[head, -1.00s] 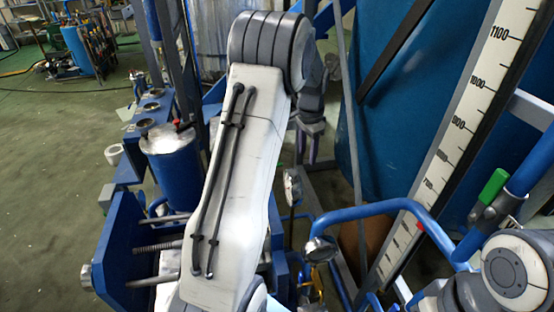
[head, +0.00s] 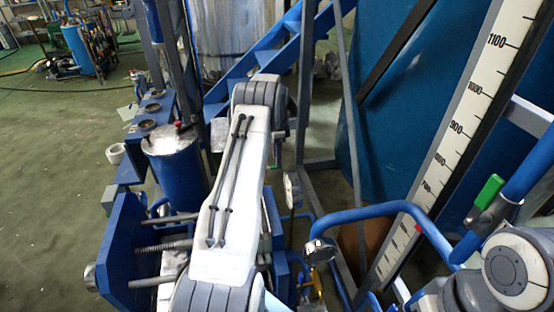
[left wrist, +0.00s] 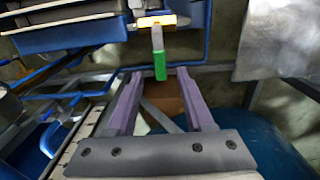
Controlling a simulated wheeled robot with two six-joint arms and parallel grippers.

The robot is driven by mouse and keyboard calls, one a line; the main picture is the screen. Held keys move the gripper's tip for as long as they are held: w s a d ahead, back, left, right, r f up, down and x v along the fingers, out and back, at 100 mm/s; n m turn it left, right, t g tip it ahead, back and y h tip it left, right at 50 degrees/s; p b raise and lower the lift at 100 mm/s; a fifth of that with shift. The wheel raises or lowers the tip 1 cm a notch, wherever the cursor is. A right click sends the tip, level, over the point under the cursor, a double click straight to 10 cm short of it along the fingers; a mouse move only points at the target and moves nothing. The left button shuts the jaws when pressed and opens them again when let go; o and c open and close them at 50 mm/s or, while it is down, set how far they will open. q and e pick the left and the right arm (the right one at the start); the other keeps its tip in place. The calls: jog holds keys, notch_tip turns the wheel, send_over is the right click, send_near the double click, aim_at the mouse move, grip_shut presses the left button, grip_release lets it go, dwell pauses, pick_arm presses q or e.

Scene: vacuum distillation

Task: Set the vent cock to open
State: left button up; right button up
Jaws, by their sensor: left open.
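A green-handled cock (head: 489,192) sits on a blue pipe at the right of the head view, its handle slanting up to the right. In the left wrist view a green-gripped lever (left wrist: 160,64) hangs straight down from a brass-coloured valve body (left wrist: 157,20). I cannot tell whether both views show the same cock. My left gripper (left wrist: 160,74) is open and empty; the lever's green end shows between its fingertips, with no contact visible. In the head view my left arm hides this gripper. My right gripper is out of view.
A tall white scale (head: 457,140) stands before a large blue tank (head: 405,105). A bent blue pipe (head: 375,211) and a round gauge (head: 292,190) lie right of my left arm. A blue vessel (head: 178,170) stands to its left. Green floor is open at far left.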

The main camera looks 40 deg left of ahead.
pick_arm(q)
jog(key=shift+f, duration=1.4)
grip_shut()
dwell(0.4)
